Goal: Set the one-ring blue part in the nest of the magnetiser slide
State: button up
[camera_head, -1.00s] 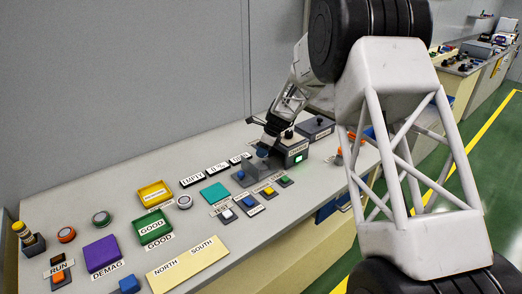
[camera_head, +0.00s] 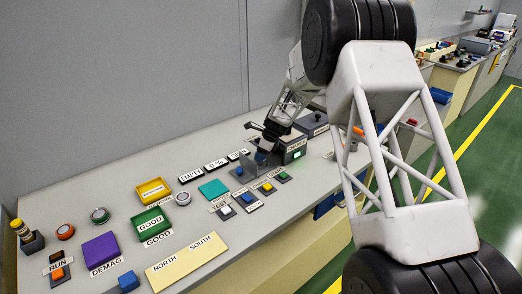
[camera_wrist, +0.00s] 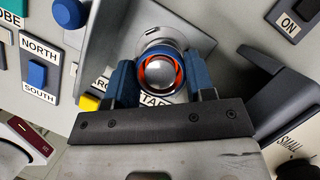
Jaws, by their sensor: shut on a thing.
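In the wrist view my gripper (camera_wrist: 162,88) is shut on the one-ring blue part (camera_wrist: 161,50). The part shows a blue rim, one orange ring and a silver face between the blue fingers. It is over the grey metal plate of the slide (camera_wrist: 197,45). A silver round piece (camera_wrist: 153,27) shows just beyond the part; I cannot tell whether it is the nest. In the head view my gripper (camera_head: 262,147) is low at the magnetiser (camera_head: 290,145), above the slide plate (camera_head: 268,160). The held part and its contact with the nest are hidden there.
A blue knob (camera_wrist: 68,13) stands beside the plate. Nearby are a NORTH/SOUTH switch (camera_wrist: 37,74), a yellow button (camera_wrist: 89,102) and a dark grey bracket (camera_wrist: 280,88). Trays, including the green GOOD tray (camera_head: 153,225), lie farther left. A green lamp (camera_head: 297,154) is lit.

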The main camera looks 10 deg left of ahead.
jog(key=shift+f, duration=0.35)
jog(key=shift+f, duration=0.55)
dwell(0.8)
jog(key=o, duration=1.1)
jog(key=shift+o, duration=0.2)
jog(key=v, duration=0.7)
jog(key=shift+r, duration=0.4)
jog(key=shift+s+d, duration=0.1)
jog(key=shift+d, duration=0.05)
